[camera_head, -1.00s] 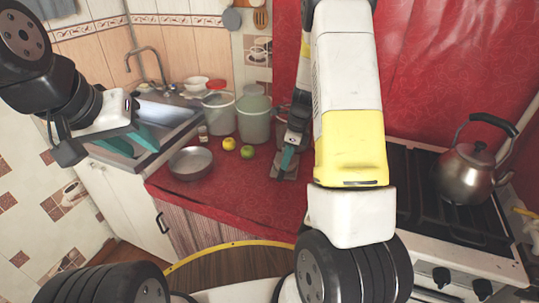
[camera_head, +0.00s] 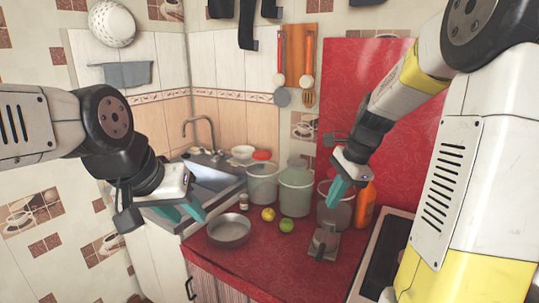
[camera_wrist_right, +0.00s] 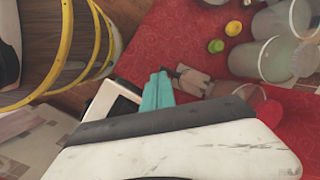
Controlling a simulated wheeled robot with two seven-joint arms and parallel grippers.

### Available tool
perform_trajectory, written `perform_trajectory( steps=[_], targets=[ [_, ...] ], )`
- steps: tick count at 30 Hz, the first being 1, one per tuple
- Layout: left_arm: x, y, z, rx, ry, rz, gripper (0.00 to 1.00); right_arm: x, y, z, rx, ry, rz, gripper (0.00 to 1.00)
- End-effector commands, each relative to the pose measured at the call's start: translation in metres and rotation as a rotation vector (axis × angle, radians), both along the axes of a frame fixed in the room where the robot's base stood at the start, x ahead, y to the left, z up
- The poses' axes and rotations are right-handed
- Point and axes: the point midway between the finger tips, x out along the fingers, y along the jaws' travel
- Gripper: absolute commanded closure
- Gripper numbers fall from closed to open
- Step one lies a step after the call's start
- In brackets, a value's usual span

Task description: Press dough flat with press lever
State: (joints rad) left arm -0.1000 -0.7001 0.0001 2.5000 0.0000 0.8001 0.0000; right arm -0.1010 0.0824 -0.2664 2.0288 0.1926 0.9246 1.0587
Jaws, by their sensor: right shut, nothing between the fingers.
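The small grey press (camera_head: 325,241) lies on the red counter, right of the green fruit; its handle seems to point toward the front. It also shows in the right wrist view (camera_wrist_right: 194,81), just beyond my fingertips. I cannot make out the dough or whether the press is fully closed. My right gripper (camera_head: 341,191) is shut and empty, raised above and behind the press, apart from it. In the right wrist view its teal fingers (camera_wrist_right: 158,91) are together. My left gripper (camera_head: 180,211) is open and empty near the sink's front edge, far left of the press.
A metal pan (camera_head: 229,232), a yellow fruit (camera_head: 268,214) and a green fruit (camera_head: 287,226) lie left of the press. Translucent buckets (camera_head: 296,190) and an orange bottle (camera_head: 364,207) stand behind. The stove (camera_head: 384,255) is at right. Counter in front of the fruit is clear.

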Motion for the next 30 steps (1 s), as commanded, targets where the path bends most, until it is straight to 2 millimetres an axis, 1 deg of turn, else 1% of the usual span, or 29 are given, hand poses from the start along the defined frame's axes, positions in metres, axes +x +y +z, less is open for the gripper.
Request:
perform_trajectory(
  steps=[1,3,6,8,9,12,15,18,21,24,26,29,30],
  targets=[
    [0.000,0.000,0.000,0.000,0.000,0.000,0.64,-0.016,0.006,0.017,-0.014,-0.069,0.103,1.00],
    [0.000,0.000,0.000,0.000,0.000,0.000,0.64,-0.036,0.013,0.034,-0.048,-0.160,0.261,1.00],
    [0.000,0.000,0.000,0.000,0.000,0.000,0.64,-0.067,0.023,0.054,-0.115,-0.288,0.486,1.00],
    [0.000,0.000,0.000,0.000,0.000,0.000,0.64,-0.086,0.029,0.064,-0.166,-0.363,0.618,1.00],
    [0.000,0.000,0.000,0.000,0.000,0.000,0.64,-0.098,0.032,0.069,-0.205,-0.411,0.706,1.00],
    [0.000,0.000,0.000,0.000,0.000,0.000,0.64,-0.126,0.037,0.077,-0.307,-0.514,0.906,1.00],
    [0.000,0.000,0.000,0.000,0.000,0.000,0.64,-0.147,0.041,0.080,-0.403,-0.586,1.066,1.00],
    [0.000,0.000,0.000,0.000,0.000,0.000,0.64,-0.161,0.043,0.080,-0.473,-0.630,1.173,1.00],
    [0.000,0.000,0.000,0.000,0.000,0.000,0.64,-0.167,0.044,0.080,-0.509,-0.647,1.229,1.00],
    [0.000,0.000,0.000,0.000,0.000,0.000,0.64,-0.162,0.044,0.079,-0.478,-0.637,1.201,1.00],
    [0.000,0.000,0.000,0.000,0.000,0.000,0.64,-0.153,0.043,0.079,-0.422,-0.611,1.139,1.00],
    [0.000,0.000,0.000,0.000,0.000,0.000,0.64,-0.129,0.039,0.075,-0.292,-0.531,0.974,1.00],
    [0.000,0.000,0.000,0.000,0.000,0.000,0.64,-0.118,0.037,0.072,-0.235,-0.488,0.892,1.00]
  ],
)
